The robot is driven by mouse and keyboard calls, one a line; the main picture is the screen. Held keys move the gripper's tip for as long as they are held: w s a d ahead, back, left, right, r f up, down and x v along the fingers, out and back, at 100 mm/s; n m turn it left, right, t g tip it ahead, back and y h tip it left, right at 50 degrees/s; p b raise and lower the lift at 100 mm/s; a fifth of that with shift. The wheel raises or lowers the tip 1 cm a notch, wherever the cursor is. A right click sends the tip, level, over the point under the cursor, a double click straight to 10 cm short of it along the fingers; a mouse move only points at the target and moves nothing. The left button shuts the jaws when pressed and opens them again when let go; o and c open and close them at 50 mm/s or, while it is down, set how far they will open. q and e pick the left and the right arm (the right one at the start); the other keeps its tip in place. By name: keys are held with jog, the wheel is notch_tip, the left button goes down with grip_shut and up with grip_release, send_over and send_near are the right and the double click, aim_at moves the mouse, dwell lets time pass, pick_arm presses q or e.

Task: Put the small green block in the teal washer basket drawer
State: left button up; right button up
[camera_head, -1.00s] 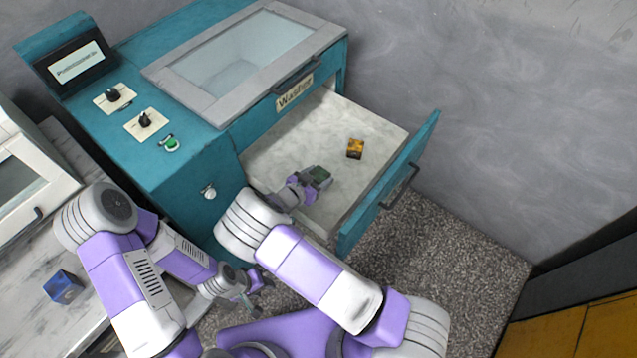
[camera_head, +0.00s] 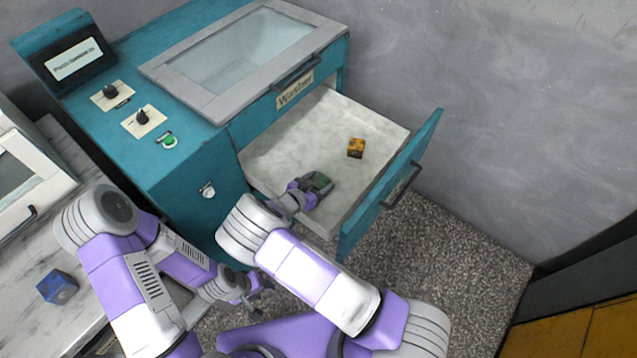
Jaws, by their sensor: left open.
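The teal washer's basket drawer (camera_head: 268,158) is pulled open, with a pale floor and a teal front panel. My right gripper (camera_head: 318,183) is inside the drawer, low near its front left side, with its fingers around the small green block (camera_head: 319,181). The fingers partly hide the block, and I cannot tell whether it touches the drawer floor. My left gripper (camera_head: 252,288) is open and empty, outside the drawer at the lower middle of the view.
An orange-brown block (camera_head: 355,148) lies in the drawer, behind and right of my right gripper. The drawer front with its handle (camera_head: 402,184) stands to the right. A blue block (camera_head: 58,287) lies on the left counter. The washer lid (camera_head: 245,55) is shut.

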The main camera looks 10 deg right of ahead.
jog(key=o, duration=0.4)
jog(key=shift+s+f, duration=0.15)
jog(key=shift+f, duration=0.05)
jog(key=shift+r+p, duration=0.55)
jog(key=shift+r, duration=0.05)
jog(key=p+v, duration=0.2)
jog(key=v, duration=1)
jog(key=shift+r+p, duration=0.2)
jog(key=shift+p, duration=0.15)
